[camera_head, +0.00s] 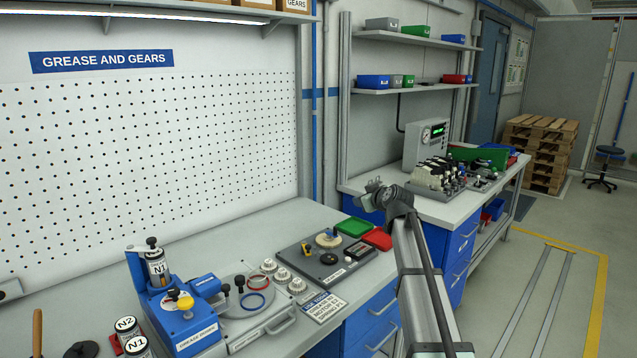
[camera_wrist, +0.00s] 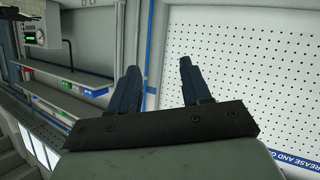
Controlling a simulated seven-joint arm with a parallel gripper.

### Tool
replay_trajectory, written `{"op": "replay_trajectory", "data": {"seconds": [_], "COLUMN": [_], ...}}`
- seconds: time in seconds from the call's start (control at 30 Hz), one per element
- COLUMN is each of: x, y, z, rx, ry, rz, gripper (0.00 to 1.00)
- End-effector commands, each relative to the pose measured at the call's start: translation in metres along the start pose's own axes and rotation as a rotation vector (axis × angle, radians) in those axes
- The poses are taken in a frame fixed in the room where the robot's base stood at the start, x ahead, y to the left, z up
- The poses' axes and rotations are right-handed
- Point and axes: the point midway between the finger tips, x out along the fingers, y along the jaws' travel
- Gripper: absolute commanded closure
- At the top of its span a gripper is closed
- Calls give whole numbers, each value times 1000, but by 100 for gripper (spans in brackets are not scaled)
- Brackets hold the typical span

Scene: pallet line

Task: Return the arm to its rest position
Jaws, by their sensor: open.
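My gripper (camera_head: 372,186) is raised in the air above the right end of the grease and gears workbench, near the gap before the second bench. In the wrist view its two dark fingers (camera_wrist: 159,88) stand apart with nothing between them. Behind them are the white wall post and the pegboard (camera_wrist: 232,40). My arm rises from the lower right of the head view and bends at the wrist. The gripper touches nothing that I can see.
Below on the workbench (camera_head: 325,215) are a blue grease pump (camera_head: 180,310), a dark gear plate (camera_head: 318,262), and green (camera_head: 354,227) and red (camera_head: 378,239) trays. A second bench (camera_head: 440,208) carries a grey meter box (camera_head: 425,143). Wooden pallets (camera_head: 538,150) stand far right.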

Motion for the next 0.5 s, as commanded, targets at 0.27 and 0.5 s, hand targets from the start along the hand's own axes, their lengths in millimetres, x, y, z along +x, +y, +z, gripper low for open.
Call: {"op": "replay_trajectory", "data": {"seconds": [0.27,0.5], "x": [-41,-55], "y": [105,122], "z": [82,180], "rx": [-15,32], "ry": [-117,-250], "rz": [64,46], "gripper": [52,52]}}
